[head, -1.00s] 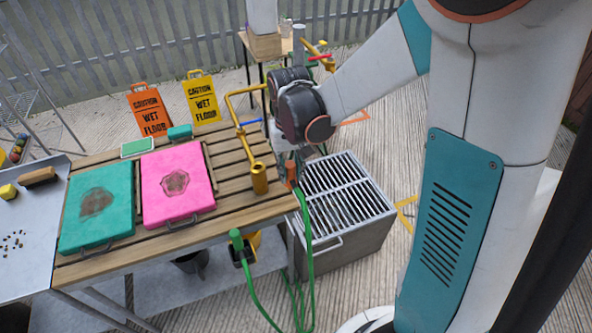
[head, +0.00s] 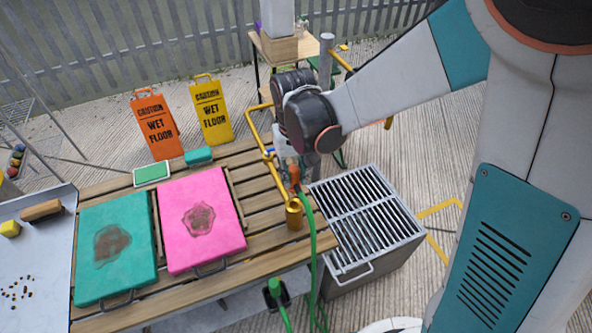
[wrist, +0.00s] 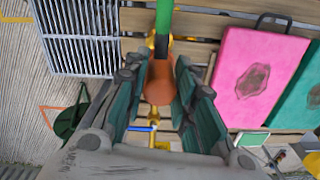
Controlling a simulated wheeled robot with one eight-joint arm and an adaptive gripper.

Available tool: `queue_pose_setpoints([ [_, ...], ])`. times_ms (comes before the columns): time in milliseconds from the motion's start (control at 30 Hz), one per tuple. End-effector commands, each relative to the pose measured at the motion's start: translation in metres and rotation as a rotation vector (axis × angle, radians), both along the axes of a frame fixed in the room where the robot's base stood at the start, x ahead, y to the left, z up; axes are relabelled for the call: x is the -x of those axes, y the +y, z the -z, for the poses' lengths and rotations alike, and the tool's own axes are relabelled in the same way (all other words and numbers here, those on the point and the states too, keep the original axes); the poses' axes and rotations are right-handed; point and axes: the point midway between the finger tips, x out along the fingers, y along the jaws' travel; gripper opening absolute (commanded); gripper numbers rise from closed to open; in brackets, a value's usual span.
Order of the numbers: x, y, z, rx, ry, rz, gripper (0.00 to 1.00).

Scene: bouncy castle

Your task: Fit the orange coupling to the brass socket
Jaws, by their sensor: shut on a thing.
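The orange coupling (head: 294,176) is on the end of a green hose (head: 310,240). My gripper (head: 291,165) is shut on the coupling, just above the table's right part. In the wrist view the coupling (wrist: 158,85) sits between both fingers, with the hose (wrist: 164,18) running up from it. The brass socket (head: 294,214) stands upright at the slatted table's right end, at the foot of a yellow pipe (head: 263,133). In the head view the coupling appears just above and behind the socket. I cannot tell whether they touch. In the wrist view the socket is mostly hidden.
The slatted table (head: 185,290) bears a pink pad (head: 180,240) and a teal pad (head: 96,275), both stained. A grated metal box (head: 365,262) stands to its right. Caution signs, orange (head: 156,126) and yellow (head: 212,110), stand behind. Ribbed floor is open at right.

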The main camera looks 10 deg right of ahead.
Motion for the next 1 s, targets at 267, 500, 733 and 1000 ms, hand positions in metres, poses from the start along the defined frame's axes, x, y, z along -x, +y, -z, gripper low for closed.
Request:
queue_pose_setpoints([
  [267,0.000,0.000,0.022,0.000,0.000,0.001,0.04],
  [500,0.000,0.000,0.039,0.000,0.000,0.001,0.04],
  [733,0.000,0.000,0.047,0.000,0.000,0.001,0.04],
  [1000,0.000,0.000,0.047,0.000,0.000,0.001,0.04],
])
